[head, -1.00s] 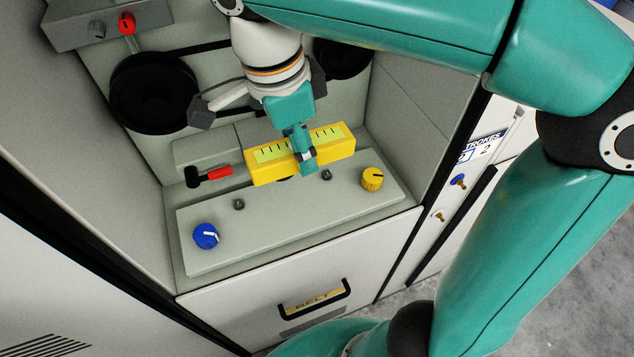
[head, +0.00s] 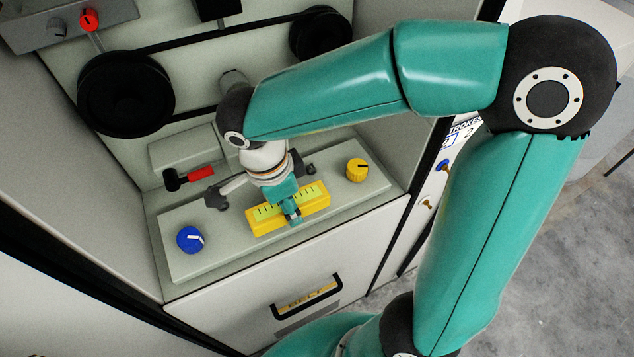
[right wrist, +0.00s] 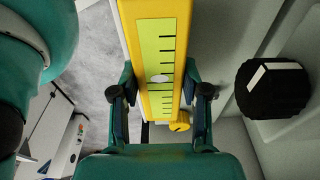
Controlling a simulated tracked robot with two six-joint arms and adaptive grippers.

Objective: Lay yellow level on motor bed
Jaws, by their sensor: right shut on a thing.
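The yellow level (head: 262,222), with a pale green face and black tick marks, is in my right gripper (head: 292,213). The fingers are shut on its sides near its middle. In the right wrist view the level (right wrist: 163,28) runs lengthwise between the two fingers (right wrist: 165,95). In the head view it overlaps the front part of a raised grey plate (head: 190,265), which appears to be the motor bed. I cannot tell whether it touches the plate. My left gripper is not in view.
A blue knob (head: 190,240) and a yellow knob (head: 357,170) stand on the plate's left and right ends. A black tool with a red handle (head: 200,174) lies behind it. Black pulleys (head: 126,95) are on the back wall. A handled BELT panel (head: 308,300) is below.

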